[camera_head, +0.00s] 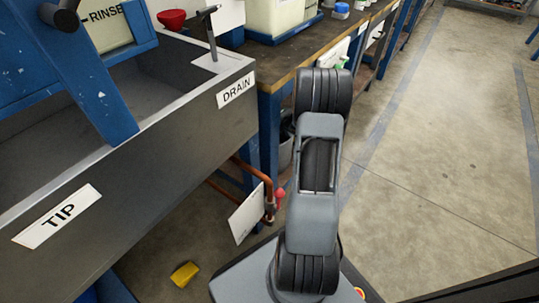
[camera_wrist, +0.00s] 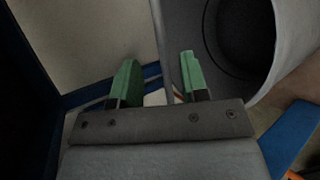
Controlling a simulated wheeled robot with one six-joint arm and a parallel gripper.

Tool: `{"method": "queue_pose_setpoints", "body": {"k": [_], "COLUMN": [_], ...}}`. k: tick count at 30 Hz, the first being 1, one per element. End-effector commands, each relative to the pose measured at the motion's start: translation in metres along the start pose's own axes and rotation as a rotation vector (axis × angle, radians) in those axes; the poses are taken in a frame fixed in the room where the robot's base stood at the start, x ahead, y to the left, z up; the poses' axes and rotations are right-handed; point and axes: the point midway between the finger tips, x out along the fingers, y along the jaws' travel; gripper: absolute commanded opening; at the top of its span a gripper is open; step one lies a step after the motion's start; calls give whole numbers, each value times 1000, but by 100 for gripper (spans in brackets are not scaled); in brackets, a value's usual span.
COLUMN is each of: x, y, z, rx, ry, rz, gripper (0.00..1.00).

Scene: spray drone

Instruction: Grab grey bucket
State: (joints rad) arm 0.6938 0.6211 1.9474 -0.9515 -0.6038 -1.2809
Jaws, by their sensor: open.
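The grey bucket (camera_wrist: 297,55) fills the upper right of the wrist view, its dark round inside facing the camera. My gripper (camera_wrist: 158,78) has two green fingers, spread apart. In the picture, the bucket's left edge runs between the fingers. I cannot tell whether either finger touches the bucket. In the head view, a small part of a grey bucket (camera_head: 285,152) shows under the bench, mostly hidden behind my arm. My gripper is hidden there too.
The blue-legged bench (camera_head: 267,125) and the trough marked DRAIN and TIP (camera_head: 175,140) stand close to the left of my arm. A copper pipe (camera_head: 257,176) and a white card (camera_head: 246,214) are below. A yellow object (camera_head: 184,274) lies on the floor. The right floor is clear.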

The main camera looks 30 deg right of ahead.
Motion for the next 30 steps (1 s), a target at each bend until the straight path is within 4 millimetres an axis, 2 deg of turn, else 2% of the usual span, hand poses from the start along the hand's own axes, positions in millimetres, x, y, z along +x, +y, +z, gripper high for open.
{"method": "queue_pose_setpoints", "body": {"k": [3,8,18,29,30], "x": [12,18,60,67,67], "y": [-1,-2,-3,-1,-1], "z": [0,0,-1,0,0], "rx": [-1,0,0,1,1], "ry": [0,-1,0,-2,-2], "rz": [0,-1,-1,-1,-1], "gripper": [41,41,41,41,38]}}
